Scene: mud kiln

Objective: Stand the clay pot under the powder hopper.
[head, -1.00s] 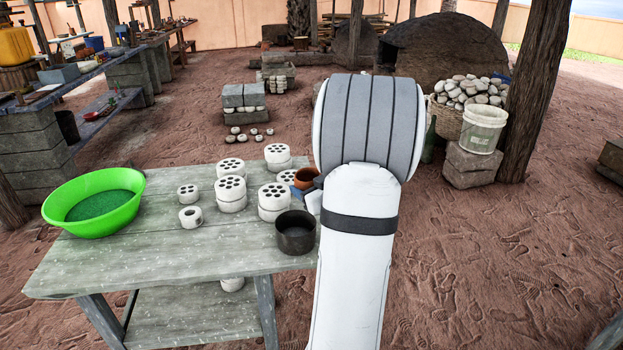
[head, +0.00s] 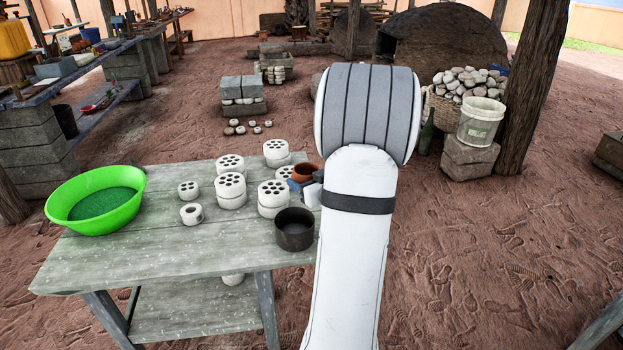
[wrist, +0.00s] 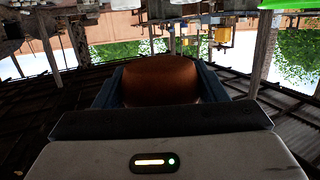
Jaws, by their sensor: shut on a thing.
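The clay pot (head: 303,171) is a small reddish-brown vessel. My gripper (head: 307,182) is shut on it near the table's right side, partly hidden behind my arm. In the wrist view the pot (wrist: 160,80) sits between the two blue fingers of my gripper (wrist: 161,76), and the far scene appears upside down. The pot looks upright in the head view, held near the white perforated blocks; I cannot tell its height above the tabletop. I cannot make out a powder hopper in either view.
The wooden table (head: 150,262) holds a green basin (head: 97,198), several white perforated blocks (head: 230,186) and a dark pot (head: 295,232). A white bucket (head: 481,122) stands on blocks at right. A domed kiln (head: 455,50) is behind. Open dirt floor lies to the right.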

